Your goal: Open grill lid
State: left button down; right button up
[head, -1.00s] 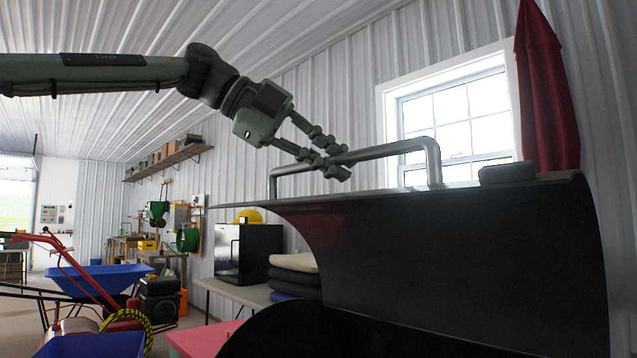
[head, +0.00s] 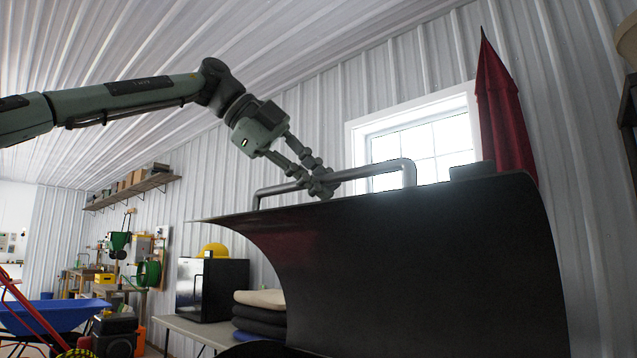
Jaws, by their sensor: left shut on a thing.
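The grill lid (head: 410,262) is a large dark curved shell that stands raised on the right, with its hollow inner side facing me. A grey metal bar handle (head: 385,168) runs along its top edge. My left gripper (head: 322,186) comes in from the upper left and is shut on the handle, near its middle. The fingers cross the bar, and the bar hides part of them. The lower part of the grill is mostly out of view. My right gripper is not in view.
A table (head: 187,328) behind the lid holds folded cushions (head: 262,312), a black box (head: 212,288) and a yellow hard hat (head: 213,250). A blue wheelbarrow (head: 50,316) stands at the left. A closed red umbrella (head: 503,125) stands behind the lid near the window (head: 420,150).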

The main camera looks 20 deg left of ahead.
pick_arm(q)
jog(key=shift+s+d+r, duration=0.1)
jog(key=shift+d, duration=0.05)
jog(key=c, duration=1.5)
grip_release()
jog(key=v, duration=1.2)
